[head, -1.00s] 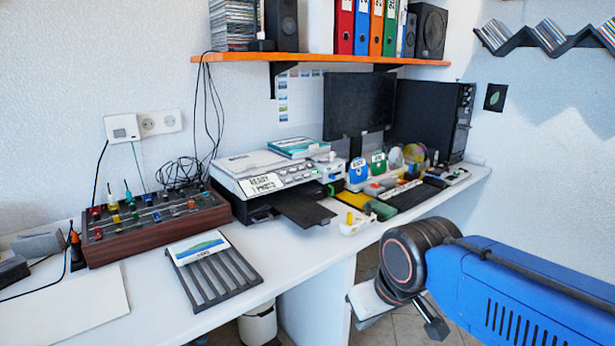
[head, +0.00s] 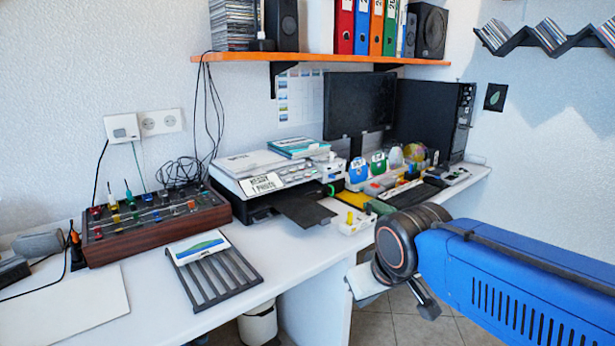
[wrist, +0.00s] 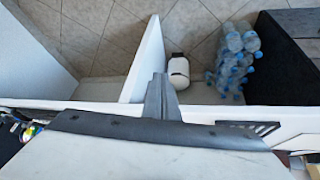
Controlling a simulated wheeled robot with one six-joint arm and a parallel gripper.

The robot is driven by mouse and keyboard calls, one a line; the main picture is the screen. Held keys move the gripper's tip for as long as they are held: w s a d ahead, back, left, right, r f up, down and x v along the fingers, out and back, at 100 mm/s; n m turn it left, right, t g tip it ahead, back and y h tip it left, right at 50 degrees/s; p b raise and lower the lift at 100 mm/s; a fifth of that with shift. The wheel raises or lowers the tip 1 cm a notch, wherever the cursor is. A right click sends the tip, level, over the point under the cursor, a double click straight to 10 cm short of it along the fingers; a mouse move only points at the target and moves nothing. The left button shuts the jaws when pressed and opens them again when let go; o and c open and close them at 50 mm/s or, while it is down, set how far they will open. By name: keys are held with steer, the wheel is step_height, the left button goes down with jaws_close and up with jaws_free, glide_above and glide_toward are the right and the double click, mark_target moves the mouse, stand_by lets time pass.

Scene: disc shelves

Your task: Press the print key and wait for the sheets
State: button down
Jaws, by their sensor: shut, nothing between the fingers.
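The printer (head: 262,180) stands on the white desk, left of the monitor. Its front sign (head: 262,184) seems to read "READY 1 PHOTO". Small buttons show on its front panel (head: 298,174); I cannot tell which is the print key. Its dark output tray (head: 304,212) sticks out over the desk and looks empty. My gripper is at the front right, low beside the desk's front edge and well apart from the printer. In the wrist view my gripper (wrist: 158,78) is shut and empty, pointing over the floor.
A slatted grey rack (head: 222,280) with a picture card (head: 198,247) lies in front of the printer. A knobbed wooden console (head: 150,228) is at left. Small items and a keyboard crowd the right side. An orange shelf (head: 310,57) hangs above. Bottles (wrist: 232,55) stand on the floor.

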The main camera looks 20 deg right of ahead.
mark_target(307, 175)
steer(key=w+d+r+n+t+h, duration=0.1)
steer(key=w+d+r+t+h, duration=0.15)
steer(key=w+d+r, duration=0.7)
steer(key=w+d+r+n+t+h, duration=0.1)
steer(key=w+r+t, duration=0.3)
steer(key=w, duration=1.2)
steer(key=w+r+n+t+y, duration=0.2)
steer(key=w+r+n+y, duration=0.2)
steer(key=w, duration=1.6)
steer(key=shift+n+y, duration=0.55)
steer(key=shift+n, duration=0.35)
steer(key=shift+a+t, duration=0.1)
steer(key=shift+t, duration=0.15)
steer(key=shift+w+a+f, duration=0.2)
steer(key=shift+w+f, duration=0.45)
steer(key=shift+f, duration=0.6)
steer(key=shift+w+a+f, duration=0.2)
steer(key=shift+w+f, duration=0.5)
steer(key=shift+f, duration=0.6)
steer(key=shift+w+a+f, duration=0.2)
steer(key=shift+w+f, duration=0.45)
steer(key=shift+f, duration=0.6)
steer(key=shift+w+f, duration=0.2)
steer(key=shift+f, duration=0.15)
